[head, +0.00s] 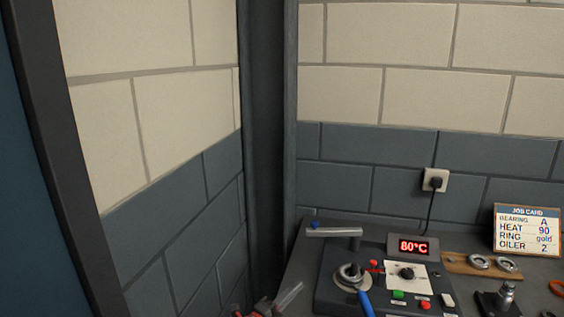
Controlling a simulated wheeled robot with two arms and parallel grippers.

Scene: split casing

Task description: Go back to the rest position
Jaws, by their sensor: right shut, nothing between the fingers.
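My right gripper (286,298) shows at the bottom edge, left of the heater, with red parts and pale grey fingers. It is shut and holds nothing. Most of its arm is below the picture. My left gripper is not in view.
The induction heater (333,292) stands on the grey bench with a metal ring (349,273) on it and its display (413,246) reading 80°C. A blue handle (365,302) lies at its front. A wooden board (455,262) with rings and a job card (527,232) stand right. Walls close the corner behind.

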